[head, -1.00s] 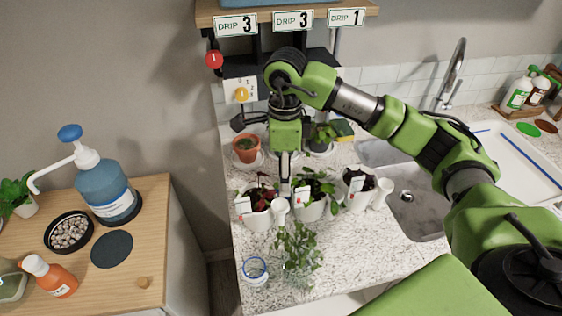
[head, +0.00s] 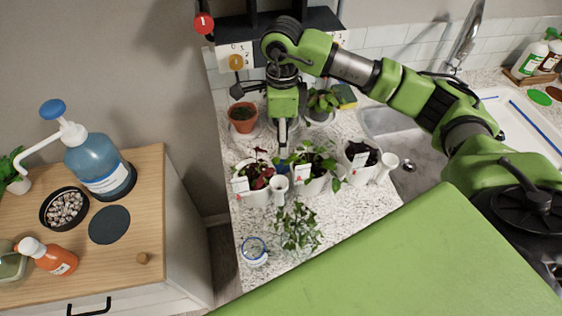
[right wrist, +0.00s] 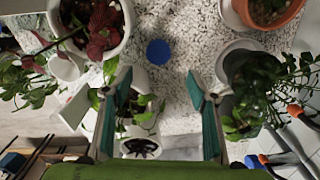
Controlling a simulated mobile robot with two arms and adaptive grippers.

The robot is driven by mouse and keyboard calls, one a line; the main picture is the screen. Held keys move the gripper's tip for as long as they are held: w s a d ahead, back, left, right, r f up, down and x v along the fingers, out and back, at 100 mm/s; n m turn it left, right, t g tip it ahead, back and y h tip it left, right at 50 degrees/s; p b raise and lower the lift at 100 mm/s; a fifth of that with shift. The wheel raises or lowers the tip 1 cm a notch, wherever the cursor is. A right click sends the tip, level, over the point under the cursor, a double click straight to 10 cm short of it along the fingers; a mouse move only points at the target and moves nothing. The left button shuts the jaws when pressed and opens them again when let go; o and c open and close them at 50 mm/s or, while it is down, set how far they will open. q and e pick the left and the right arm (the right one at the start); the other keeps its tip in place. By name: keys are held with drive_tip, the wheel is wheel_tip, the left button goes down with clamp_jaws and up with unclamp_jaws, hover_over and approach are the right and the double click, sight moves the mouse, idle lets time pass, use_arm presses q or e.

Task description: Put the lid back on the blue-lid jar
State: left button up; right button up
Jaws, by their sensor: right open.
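The open jar (head: 254,251) is clear glass with a blue ring at its mouth. It stands upright near the counter's front left. A round blue lid (right wrist: 158,52) lies flat on the speckled counter behind the white pots. In the head view only a bit of the lid (head: 283,168) shows by my fingertips. My right gripper (head: 282,150) points down behind the pots, close above the lid. In the right wrist view my right gripper (right wrist: 160,86) is open and empty, with the lid ahead between its fingertips. My left gripper is out of view.
White pots with a red-leaved plant (head: 256,196), a green plant (head: 310,186) and dark soil (head: 357,172) stand in front of my right gripper. A terracotta pot (head: 242,118) stands behind left. A leafy plant (head: 297,228) is right of the jar. The sink (head: 415,165) is right.

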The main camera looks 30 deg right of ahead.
sight(283, 164)
wheel_tip(283, 164, down, 4)
drive_tip(key=shift+s+r+p, duration=0.1)
drive_tip(key=shift+p, duration=0.3)
drive_tip(key=shift+f, duration=0.35)
wheel_tip(283, 164, down, 4)
drive_tip(key=p, duration=0.3)
drive_tip(key=shift+s+f, duration=0.15)
drive_tip(key=shift+f, duration=0.45)
drive_tip(key=c, duration=0.7)
